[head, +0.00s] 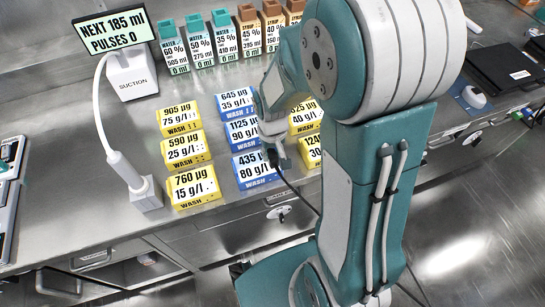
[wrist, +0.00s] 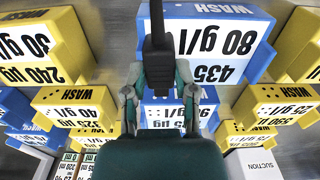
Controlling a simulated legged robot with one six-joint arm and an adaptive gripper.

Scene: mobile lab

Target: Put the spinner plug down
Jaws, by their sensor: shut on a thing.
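The spinner plug is a black piece (wrist: 158,58) with a narrow stem, between my fingertips in the wrist view. My gripper (wrist: 159,82) is shut on it. In the head view my gripper (head: 275,146) is over the blue wash boxes, near the table's front edge. The dark plug (head: 273,157) shows small there beside the 435 µg blue box (head: 251,168), with a thin black cable trailing down to the right. My arm hides part of the boxes behind. I cannot tell whether the plug touches a box.
Yellow wash boxes (head: 193,187) stand in a column to the left, and more stand to the right, partly behind my arm. Water and syrup boxes (head: 200,42) line the back. A suction stand (head: 131,75) is at the back left. Bare steel table (head: 60,165) lies left of the boxes.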

